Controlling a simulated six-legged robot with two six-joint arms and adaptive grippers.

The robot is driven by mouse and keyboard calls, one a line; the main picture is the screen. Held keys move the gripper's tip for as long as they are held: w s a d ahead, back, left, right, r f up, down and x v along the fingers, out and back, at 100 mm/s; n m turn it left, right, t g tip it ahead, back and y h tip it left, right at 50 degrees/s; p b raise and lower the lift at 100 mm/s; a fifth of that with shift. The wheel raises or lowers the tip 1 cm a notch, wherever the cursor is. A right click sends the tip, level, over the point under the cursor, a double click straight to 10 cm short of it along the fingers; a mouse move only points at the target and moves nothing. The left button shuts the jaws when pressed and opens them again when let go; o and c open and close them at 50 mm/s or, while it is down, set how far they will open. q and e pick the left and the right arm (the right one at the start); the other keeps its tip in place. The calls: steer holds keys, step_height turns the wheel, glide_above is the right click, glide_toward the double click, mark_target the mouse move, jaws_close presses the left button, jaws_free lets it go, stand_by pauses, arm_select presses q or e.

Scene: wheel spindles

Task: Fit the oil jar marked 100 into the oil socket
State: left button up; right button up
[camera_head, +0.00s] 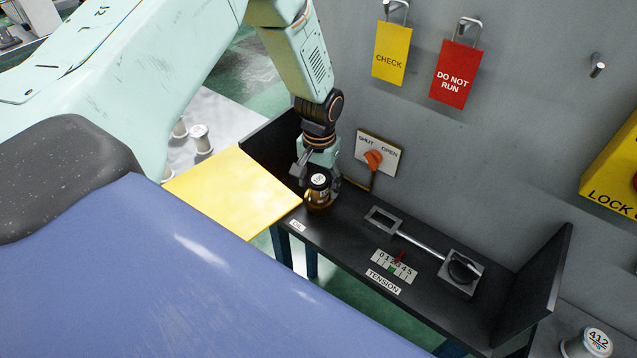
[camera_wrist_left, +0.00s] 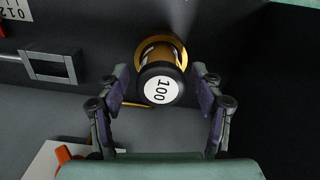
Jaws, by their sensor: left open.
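The oil jar marked 100 (camera_head: 318,190) is amber-brown with a dark cap and a white label, and stands at the left end of the black shelf. In the left wrist view the jar (camera_wrist_left: 158,84) shows cap-first, upright or nearly so. A brass ring (camera_wrist_left: 180,53), apparently the oil socket, shows around its far end; I cannot tell how deep the jar sits in it. My left gripper (camera_head: 318,181) is open around the jar. In the wrist view its fingers (camera_wrist_left: 160,78) stand on either side with visible gaps. My right gripper is not in view.
The black shelf (camera_head: 345,238) carries a lever mechanism (camera_head: 460,270) and a tension scale (camera_head: 394,266). A SHUT/OPEN valve (camera_head: 373,158) is on the grey wall behind. A yellow panel (camera_head: 232,192) lies left of the shelf. Padlocked tags (camera_head: 391,52) hang above.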

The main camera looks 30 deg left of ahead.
arm_select(q)
steer(key=r, duration=0.2)
steer(key=w+r, duration=0.1)
steer(key=r, duration=0.1)
steer(key=shift+a+r, duration=0.1)
steer(key=shift+r, duration=0.2)
steer(key=r, duration=0.4)
steer(key=s+r, duration=0.1)
steer(key=r, duration=0.1)
steer(key=shift+r, duration=0.2)
steer(key=shift+w, duration=0.3)
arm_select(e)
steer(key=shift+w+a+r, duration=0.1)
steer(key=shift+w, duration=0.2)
arm_select(q)
steer(key=shift+s+r, duration=0.1)
steer(key=shift+s+r, duration=0.1)
steer(key=shift+s, duration=0.05)
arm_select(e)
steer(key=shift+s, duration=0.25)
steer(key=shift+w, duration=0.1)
